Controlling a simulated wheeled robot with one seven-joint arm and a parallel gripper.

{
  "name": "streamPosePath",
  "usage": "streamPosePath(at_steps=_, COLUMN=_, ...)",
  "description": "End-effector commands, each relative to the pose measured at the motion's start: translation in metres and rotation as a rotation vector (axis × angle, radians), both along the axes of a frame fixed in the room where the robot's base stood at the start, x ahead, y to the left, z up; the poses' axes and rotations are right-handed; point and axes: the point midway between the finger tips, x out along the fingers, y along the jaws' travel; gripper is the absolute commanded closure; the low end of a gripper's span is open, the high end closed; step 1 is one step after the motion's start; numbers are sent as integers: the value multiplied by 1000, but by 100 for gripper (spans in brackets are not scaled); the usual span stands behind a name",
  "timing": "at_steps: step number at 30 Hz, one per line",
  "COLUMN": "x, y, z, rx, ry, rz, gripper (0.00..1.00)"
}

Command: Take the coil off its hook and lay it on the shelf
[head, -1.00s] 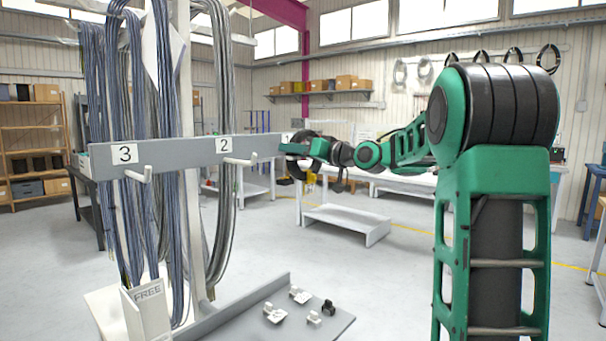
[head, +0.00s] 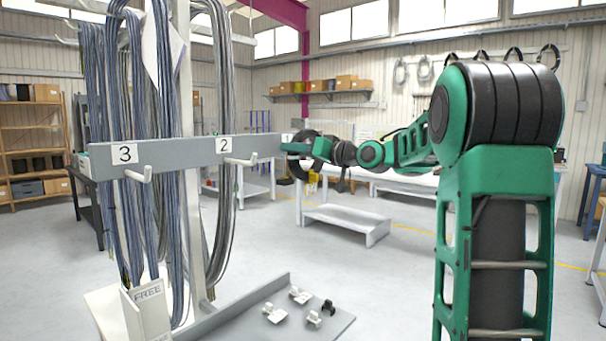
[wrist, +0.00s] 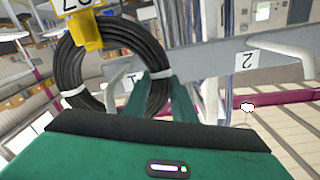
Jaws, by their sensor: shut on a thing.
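A black coil (wrist: 125,35) with white ties and a yellow tag (wrist: 88,30) hangs by the end of the grey rail in the wrist view. In the head view the coil (head: 298,164) is small and partly covered by my gripper (head: 310,148). My gripper (wrist: 162,92) is shut on the right side of the coil's ring. A pale hook (wrist: 122,84) shows inside the ring's opening; I cannot tell whether the coil still rests on it. A wall shelf (head: 346,92) holds boxes at the back, and a low white shelf (head: 345,217) stands nearer.
The grey rail (head: 190,154) carries hooks labelled 2 and 3. Long blue-grey cable bundles (head: 170,220) hang close by on the stand. The stand's grey base (head: 335,325) holds small loose fittings. Open floor lies between the stand and the low shelf.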

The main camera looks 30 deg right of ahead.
Motion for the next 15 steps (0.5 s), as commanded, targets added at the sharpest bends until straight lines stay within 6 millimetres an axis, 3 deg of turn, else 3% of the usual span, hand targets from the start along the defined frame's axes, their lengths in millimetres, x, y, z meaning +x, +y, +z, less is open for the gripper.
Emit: streamPosePath(at_steps=15, x=-20, y=-8, z=1, rx=-1, ry=-2, rz=-1, gripper=100)
